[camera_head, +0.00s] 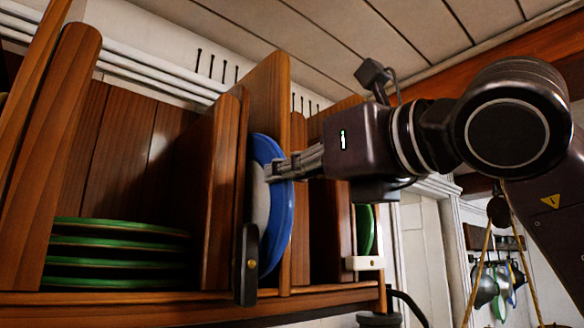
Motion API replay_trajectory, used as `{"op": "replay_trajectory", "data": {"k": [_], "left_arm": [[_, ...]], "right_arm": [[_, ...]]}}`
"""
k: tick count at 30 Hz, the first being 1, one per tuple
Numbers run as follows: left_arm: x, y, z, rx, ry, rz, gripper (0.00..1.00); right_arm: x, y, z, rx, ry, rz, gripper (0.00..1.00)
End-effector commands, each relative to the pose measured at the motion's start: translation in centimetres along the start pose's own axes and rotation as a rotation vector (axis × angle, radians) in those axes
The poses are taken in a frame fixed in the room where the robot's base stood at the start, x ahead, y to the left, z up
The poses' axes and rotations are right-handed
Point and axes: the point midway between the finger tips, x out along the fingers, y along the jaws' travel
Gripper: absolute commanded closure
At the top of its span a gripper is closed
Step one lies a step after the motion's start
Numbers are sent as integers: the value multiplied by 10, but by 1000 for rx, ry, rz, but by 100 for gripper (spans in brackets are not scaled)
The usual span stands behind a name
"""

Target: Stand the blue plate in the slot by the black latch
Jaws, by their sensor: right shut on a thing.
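The blue plate (280,232) stands upright on edge in a narrow slot of the wooden rack, between two wooden dividers. The black latch (246,265) is at the front of the rack, just left of the plate's lower part. My right gripper (275,169) comes from the right and is shut on the plate's rim, at its upper right side. The plate's bottom edge is partly hidden, so I cannot tell whether it rests on the shelf. My left gripper is not in view.
Several green plates (115,254) lie stacked in the wide left compartment. Another green plate (365,229) stands upright at the right, by a white latch (364,263). The wooden dividers (220,190) stand close to the gripper. Pots (487,287) hang at the far right.

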Motion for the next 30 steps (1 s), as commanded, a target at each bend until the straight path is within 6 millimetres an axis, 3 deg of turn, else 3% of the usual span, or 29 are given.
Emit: {"op": "replay_trajectory", "data": {"k": [30], "left_arm": [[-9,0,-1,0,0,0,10]], "right_arm": [[47,1,-2,-1,-4,0,100]]}}
